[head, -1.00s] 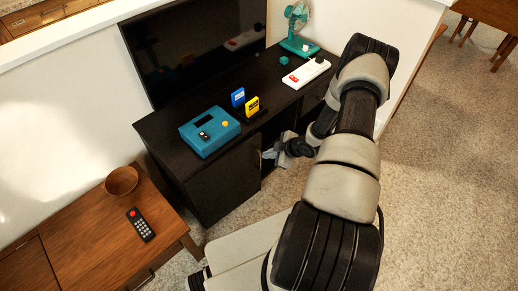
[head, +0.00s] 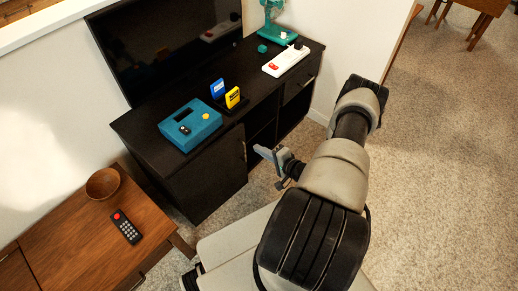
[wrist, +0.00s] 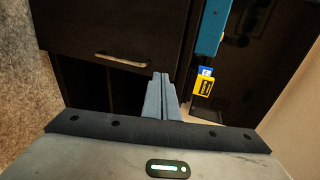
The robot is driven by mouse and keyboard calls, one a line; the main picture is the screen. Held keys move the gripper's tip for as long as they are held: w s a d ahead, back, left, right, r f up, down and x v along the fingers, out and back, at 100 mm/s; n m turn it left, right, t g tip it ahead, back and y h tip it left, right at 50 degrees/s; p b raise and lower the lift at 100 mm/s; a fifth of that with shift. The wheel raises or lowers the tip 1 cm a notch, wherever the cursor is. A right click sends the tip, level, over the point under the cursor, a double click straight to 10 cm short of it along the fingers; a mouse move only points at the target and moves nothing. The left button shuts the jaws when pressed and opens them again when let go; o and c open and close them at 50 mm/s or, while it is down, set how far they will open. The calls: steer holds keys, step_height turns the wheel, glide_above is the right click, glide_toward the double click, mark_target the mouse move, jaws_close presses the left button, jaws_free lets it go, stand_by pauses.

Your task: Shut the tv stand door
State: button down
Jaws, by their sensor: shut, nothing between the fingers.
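The black tv stand (head: 282,82) is against the wall. Its door (head: 200,182) is the left front panel, with a slim upright handle (head: 244,151) near its right edge. In the wrist view the door (wrist: 105,22) fills the upper left, its handle (wrist: 122,62) along its lower edge. That edge seems to stand slightly proud of the stand front; I cannot tell how far. My gripper (head: 257,150) is just right of the handle, in front of the open middle shelves. In the wrist view the fingers (wrist: 160,78) are shut and empty, apart from the handle.
On the stand are a teal console (head: 190,125), blue and yellow cartridges (head: 233,97), a white power strip (head: 286,60) and a teal fan (head: 272,25). A wooden table (head: 80,225) with bowl and remote is at left. Carpet in front is free.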

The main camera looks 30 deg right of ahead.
glide_toward(236, 135)
steer(key=x, duration=0.5)
steer(key=shift+s+f+b, duration=0.1)
steer(key=shift+f+b, duration=0.15)
steer(key=shift+b, duration=0.05)
steer(key=shift+w+a, duration=0.1)
steer(key=shift+w, duration=0.5)
steer(key=shift+w, duration=0.1)
